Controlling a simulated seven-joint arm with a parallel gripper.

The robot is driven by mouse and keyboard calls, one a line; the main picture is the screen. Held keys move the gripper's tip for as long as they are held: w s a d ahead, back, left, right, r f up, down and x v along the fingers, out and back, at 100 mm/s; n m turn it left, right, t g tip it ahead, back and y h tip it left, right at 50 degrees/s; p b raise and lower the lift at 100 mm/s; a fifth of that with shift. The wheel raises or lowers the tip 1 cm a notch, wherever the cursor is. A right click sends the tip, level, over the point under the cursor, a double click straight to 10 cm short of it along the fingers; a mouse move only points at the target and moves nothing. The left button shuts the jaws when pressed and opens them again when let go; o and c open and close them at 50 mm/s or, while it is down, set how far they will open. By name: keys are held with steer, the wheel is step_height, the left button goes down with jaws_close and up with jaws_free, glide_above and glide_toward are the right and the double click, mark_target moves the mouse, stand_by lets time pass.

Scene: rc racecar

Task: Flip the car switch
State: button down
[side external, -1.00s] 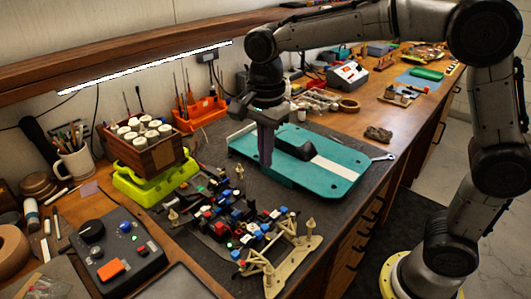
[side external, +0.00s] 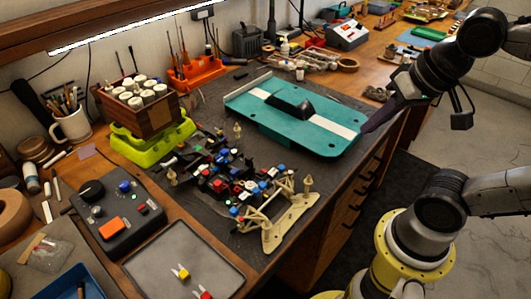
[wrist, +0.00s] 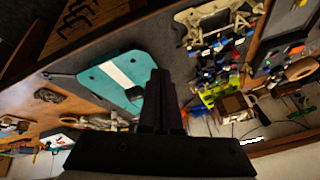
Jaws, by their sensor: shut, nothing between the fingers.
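The car's electronics chassis (side external: 225,180), crowded with small red, blue, white and black parts, sits on the dark mat; it also shows in the wrist view (wrist: 217,55). I cannot pick out the switch on it. The teal car body shell (side external: 315,122), with a white stripe and black cockpit, lies apart behind it on the mat, and shows in the wrist view (wrist: 98,80). My gripper (side external: 369,127) is beyond the shell's right end near the bench edge, away from the chassis. Its dark fingers are together and empty in the wrist view (wrist: 157,75).
A cream bracket (side external: 285,222) stands at the chassis's front end. A control box (side external: 120,212) with an orange button and a grey tray (side external: 205,255) with small connectors lie in front. A wooden box (side external: 140,108) of white jars sits on a lime stand (side external: 150,142) behind.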

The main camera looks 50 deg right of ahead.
steer(key=n, duration=0.1)
steer(key=f+n, duration=0.1)
steer(key=n, duration=0.1)
steer(key=f+n, duration=0.1)
steer(key=shift+s+n, duration=0.25)
steer(key=shift+n, duration=0.05)
steer(key=c, duration=1.4)
jaws_free()
steer(key=shift+n, duration=0.3)
steer(key=shift+o, duration=1.2)
steer(key=shift+a+r, duration=0.15)
steer(key=shift+r, duration=0.1)
steer(key=shift+o, duration=1.2)
steer(key=w+a+r+g, duration=0.1)
steer(key=w+r, duration=0.3)
steer(key=shift+w+a+r+y, duration=0.15)
steer(key=shift+w+a+y, duration=0.15)
steer(key=shift+y, duration=0.1)
steer(key=g+y, duration=0.1)
steer(key=g, duration=0.4)
glide_above(262, 172)
steer(key=d, duration=0.3)
step_height(262, 172, down, 6)
steer(key=f, duration=0.4)
steer(key=a+f, duration=0.1)
steer(key=f, duration=0.4)
steer(key=a+f, duration=0.1)
steer(key=f, duration=0.3)
steer(key=shift+a+f, duration=0.15)
steer(key=shift+f, duration=0.05)
